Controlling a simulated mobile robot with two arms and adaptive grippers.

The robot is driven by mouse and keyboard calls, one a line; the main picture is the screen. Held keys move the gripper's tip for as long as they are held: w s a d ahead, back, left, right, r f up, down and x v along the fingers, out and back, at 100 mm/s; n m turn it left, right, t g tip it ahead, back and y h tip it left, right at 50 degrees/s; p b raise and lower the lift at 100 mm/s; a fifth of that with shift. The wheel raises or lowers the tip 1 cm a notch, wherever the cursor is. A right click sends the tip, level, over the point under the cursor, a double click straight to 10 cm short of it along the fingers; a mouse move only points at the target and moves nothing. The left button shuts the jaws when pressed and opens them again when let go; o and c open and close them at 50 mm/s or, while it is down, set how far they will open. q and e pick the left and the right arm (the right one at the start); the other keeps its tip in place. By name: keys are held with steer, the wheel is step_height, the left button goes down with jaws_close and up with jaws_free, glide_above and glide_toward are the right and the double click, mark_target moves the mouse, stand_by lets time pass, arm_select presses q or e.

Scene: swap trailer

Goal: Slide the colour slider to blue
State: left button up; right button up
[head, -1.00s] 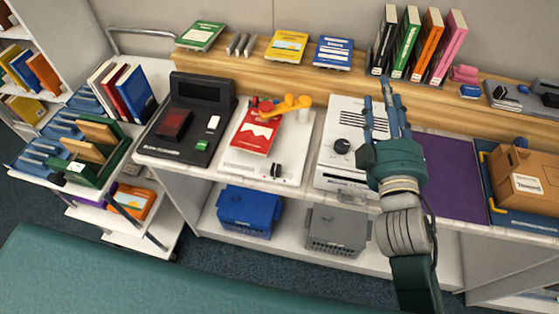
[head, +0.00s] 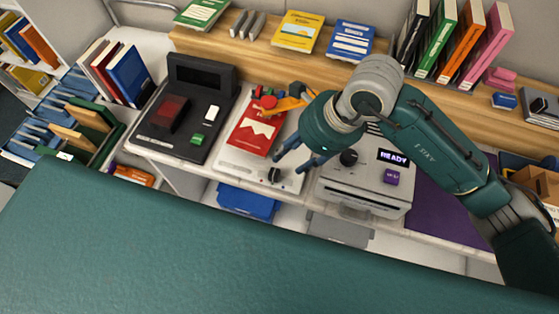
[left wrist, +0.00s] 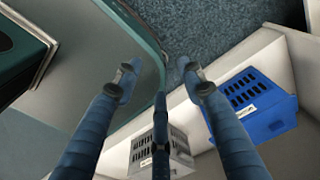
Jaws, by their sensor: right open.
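A white panel (head: 232,166) on the counter bears a red booklet with an orange lever (head: 284,104) over it. A small black knob (head: 275,175) sits near its front edge; it may be the colour slider, but its track is not clear. Small red, green and blue pieces (head: 270,93) lie beyond the booklet. My right gripper (head: 288,163) is open and empty, its blue fingers above the panel's right side, just right of the black knob. Contact cannot be told. My left gripper (left wrist: 160,84) is open and empty in the left wrist view, over the floor and lower shelf.
A white machine (head: 362,202) with a READY display stands right of the panel, partly under my right arm. A black terminal (head: 150,137) stands left. Books line the back shelf. Blue (left wrist: 257,107) and grey (left wrist: 142,151) crates sit below. My green body covers the foreground.

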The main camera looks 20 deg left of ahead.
mark_target(275, 172)
steer(key=p+x, duration=0.1)
steer(key=x, duration=0.5)
steer(key=p+x, duration=0.1)
steer(key=x, duration=0.2)
steer(key=shift+s+a+p, duration=0.1)
steer(key=shift+s+p, duration=0.2)
steer(key=shift+a+f, duration=0.2)
steer(key=shift+f, duration=0.5)
